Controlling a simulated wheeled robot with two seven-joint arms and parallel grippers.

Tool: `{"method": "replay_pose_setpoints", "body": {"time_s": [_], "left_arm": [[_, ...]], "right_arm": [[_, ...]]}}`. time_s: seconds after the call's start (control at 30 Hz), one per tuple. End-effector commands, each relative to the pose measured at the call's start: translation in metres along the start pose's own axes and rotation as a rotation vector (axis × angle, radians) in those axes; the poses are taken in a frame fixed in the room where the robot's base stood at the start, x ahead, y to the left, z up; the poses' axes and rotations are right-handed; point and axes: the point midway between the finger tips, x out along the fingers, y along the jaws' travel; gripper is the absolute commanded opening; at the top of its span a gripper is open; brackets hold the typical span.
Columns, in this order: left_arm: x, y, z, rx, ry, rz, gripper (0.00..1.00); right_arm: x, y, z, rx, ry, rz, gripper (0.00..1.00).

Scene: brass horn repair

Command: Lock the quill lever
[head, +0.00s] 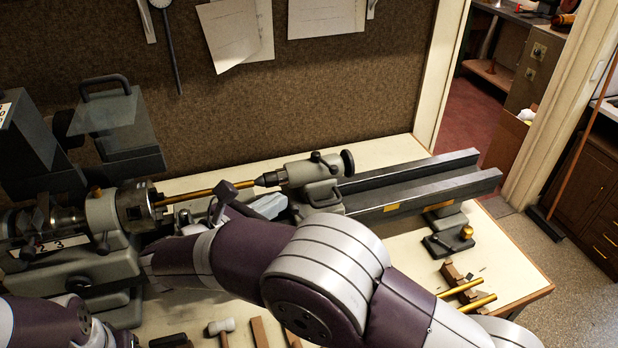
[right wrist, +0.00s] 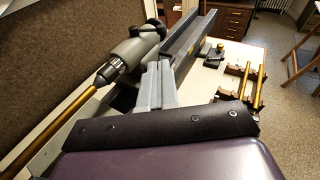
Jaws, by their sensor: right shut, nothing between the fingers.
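The lathe's grey tailstock (head: 312,180) stands on the bed at the middle, its dark nose facing a brass rod (head: 208,193) held in the chuck (head: 138,205). A small dark knob, which looks like the quill lever (head: 315,157), sticks up from the top of the tailstock. The tailstock also shows in the right wrist view (right wrist: 132,55). My right gripper (head: 275,204) is shut and empty, low in front of the tailstock nose and apart from the knob. Its pale fingers (right wrist: 156,78) lie together in the right wrist view. My left gripper is out of view.
The bed rails (head: 430,180) run right from the tailstock. A handwheel (head: 347,160) ends the tailstock. A dark block (head: 228,190) stands near my right gripper. Brass rods (head: 467,292) rest on wooden supports at the bench's right. A mallet (head: 221,327) lies at the front.

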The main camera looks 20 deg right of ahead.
Motion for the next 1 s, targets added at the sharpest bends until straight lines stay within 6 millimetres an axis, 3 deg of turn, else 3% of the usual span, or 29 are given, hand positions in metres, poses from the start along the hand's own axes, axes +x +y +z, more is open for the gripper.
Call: {"method": "replay_pose_setpoints", "body": {"time_s": [0.23, 0.7, 1.0], "left_arm": [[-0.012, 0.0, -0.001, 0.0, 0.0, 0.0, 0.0], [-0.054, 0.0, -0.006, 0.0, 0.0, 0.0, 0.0], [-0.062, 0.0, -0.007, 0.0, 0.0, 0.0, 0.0]], "right_arm": [[0.021, -0.002, 0.006, 0.058, -0.007, -0.009, 0.0], [0.117, -0.002, 0.007, 0.056, -0.006, -0.006, 0.0], [0.14, -0.001, 0.003, 0.057, -0.006, -0.001, 0.0]]}}
